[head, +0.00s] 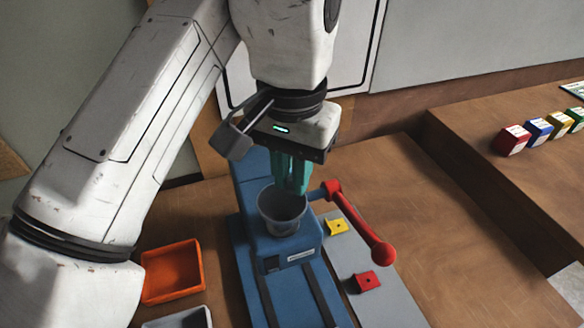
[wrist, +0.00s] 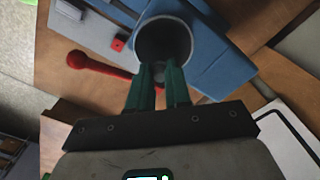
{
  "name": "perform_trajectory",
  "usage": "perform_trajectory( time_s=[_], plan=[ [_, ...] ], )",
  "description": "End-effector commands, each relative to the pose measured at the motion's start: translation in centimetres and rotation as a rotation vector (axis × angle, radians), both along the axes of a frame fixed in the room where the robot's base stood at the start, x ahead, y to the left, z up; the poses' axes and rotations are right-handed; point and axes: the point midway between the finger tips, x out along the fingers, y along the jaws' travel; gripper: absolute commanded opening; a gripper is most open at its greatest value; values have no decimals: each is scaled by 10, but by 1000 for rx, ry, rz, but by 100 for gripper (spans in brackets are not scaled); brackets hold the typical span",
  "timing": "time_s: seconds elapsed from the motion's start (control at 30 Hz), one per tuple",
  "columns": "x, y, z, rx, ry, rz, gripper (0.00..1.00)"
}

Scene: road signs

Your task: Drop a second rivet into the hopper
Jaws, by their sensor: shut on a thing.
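The hopper (head: 281,212) is a dark grey cup on top of a blue machine (head: 290,258). It also shows in the wrist view (wrist: 163,28), with its dark opening facing the camera. My gripper (head: 291,190) has green fingers that point down just above the hopper's rim. In the wrist view my gripper (wrist: 159,68) is shut on a small grey rivet (wrist: 159,72) between its fingertips. The fingertips and rivet lie at the near edge of the opening. In the head view the fingers hide the rivet.
A red lever (head: 362,228) sticks out from the machine's right side. A yellow piece (head: 337,226) and a red piece (head: 367,282) sit on a grey strip. An orange tray (head: 172,272) stands at left. Several coloured blocks (head: 538,131) stand on the raised right surface.

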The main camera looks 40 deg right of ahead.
Motion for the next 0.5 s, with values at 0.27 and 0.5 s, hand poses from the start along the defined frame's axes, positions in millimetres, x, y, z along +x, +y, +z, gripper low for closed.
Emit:
perform_trajectory(
  time_s=[0.27, 0.5],
  plan=[
    [0, 0, -11, 0, 0, 0, 0],
    [0, 0, -10, 0, 0, 0, 27]
  ],
)
